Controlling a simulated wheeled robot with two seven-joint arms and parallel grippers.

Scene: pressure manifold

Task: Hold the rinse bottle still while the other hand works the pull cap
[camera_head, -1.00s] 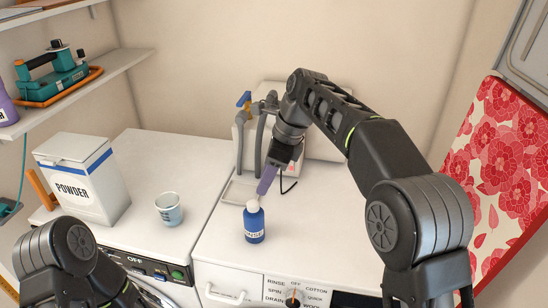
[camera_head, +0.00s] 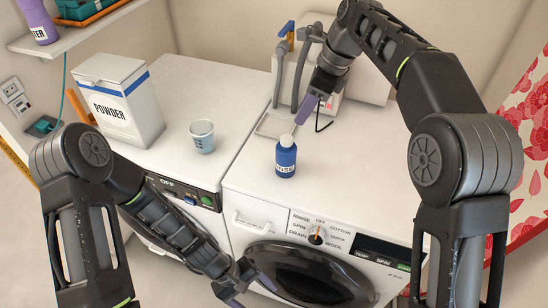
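The rinse bottle (camera_head: 286,160) is small and blue with a white label band. It stands upright on the white washer top near its front edge. Its white pull cap (camera_head: 287,141) is on top. My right gripper (camera_head: 300,117) comes down from behind and to the right. Its purple fingertip end is just above and behind the cap, with a small apparent gap. Its fingers overlap in this view, so its opening is unclear. My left gripper (camera_head: 233,298) is low at the bottom edge, in front of the washer, partly cut off. It is well away from the bottle.
A blue-grey cup (camera_head: 202,136) and a white powder box (camera_head: 121,98) stand on the left machine. A shallow tray (camera_head: 272,125) and grey hoses (camera_head: 301,70) lie behind the bottle. The washer dial (camera_head: 316,236) is below. The top right of the bottle is clear.

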